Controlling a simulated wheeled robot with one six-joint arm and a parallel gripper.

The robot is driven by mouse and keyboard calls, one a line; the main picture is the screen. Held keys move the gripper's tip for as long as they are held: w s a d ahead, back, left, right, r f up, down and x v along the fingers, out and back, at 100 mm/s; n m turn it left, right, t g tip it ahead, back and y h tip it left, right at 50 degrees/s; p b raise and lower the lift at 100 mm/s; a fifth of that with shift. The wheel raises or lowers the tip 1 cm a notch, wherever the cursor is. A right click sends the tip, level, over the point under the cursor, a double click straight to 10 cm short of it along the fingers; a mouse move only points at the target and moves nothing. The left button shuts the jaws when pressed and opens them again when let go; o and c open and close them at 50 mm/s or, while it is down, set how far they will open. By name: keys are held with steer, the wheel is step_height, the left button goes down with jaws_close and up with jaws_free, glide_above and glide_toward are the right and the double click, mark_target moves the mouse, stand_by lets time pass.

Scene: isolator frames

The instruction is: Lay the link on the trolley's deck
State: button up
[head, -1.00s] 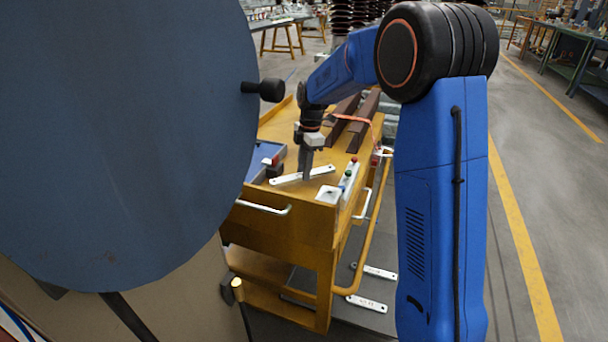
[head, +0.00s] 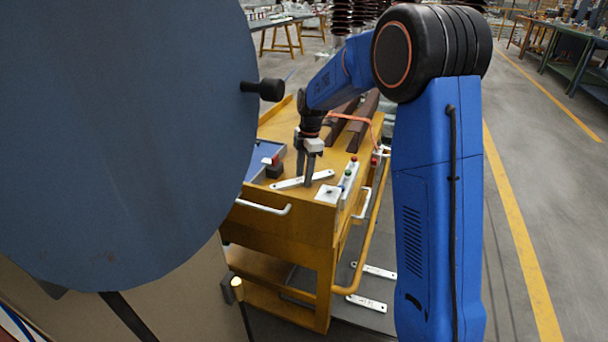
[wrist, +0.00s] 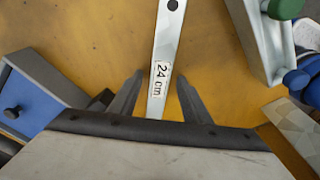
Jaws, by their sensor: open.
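The link is a flat pale metal bar marked "24 cm" (wrist: 160,70). In the head view the link (head: 289,184) lies flat on the yellow trolley's deck (head: 290,216), near its front end. My gripper (head: 309,184) points down over the link. In the wrist view my gripper (wrist: 160,79) is open, one finger on each side of the bar, with gaps between the fingers and the bar. The bar's near end is hidden behind the gripper body.
A blue box (head: 262,160) stands left of the link. Brown beams (head: 364,125) lie farther back. Other pale bars (head: 366,303) lie low beside the trolley.

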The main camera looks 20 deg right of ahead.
step_height(320, 180, up, 12)
steer(key=d, duration=0.1)
steer(key=s+d+r+m+t, duration=0.15)
steer(key=s+r+m, duration=0.35)
steer(key=s, duration=0.7)
steer(key=s+d+f+m+t, duration=0.1)
steer(key=s+m, duration=0.4)
steer(key=s, duration=0.5)
steer(key=s+d+f+m+t+h, duration=0.1)
steer(key=s+f+m, duration=0.2)
steer(key=s, duration=0.8)
steer(key=s+d+f+m+t, duration=0.1)
steer(key=s+d+f+m, duration=0.1)
steer(key=s+m, duration=0.4)
steer(key=s, duration=0.4)
steer(key=shift+s+f+m, duration=0.2)
steer(key=shift+f+m, duration=0.2)
steer(key=shift+d+t, duration=0.15)
steer(key=shift+t, duration=0.1)
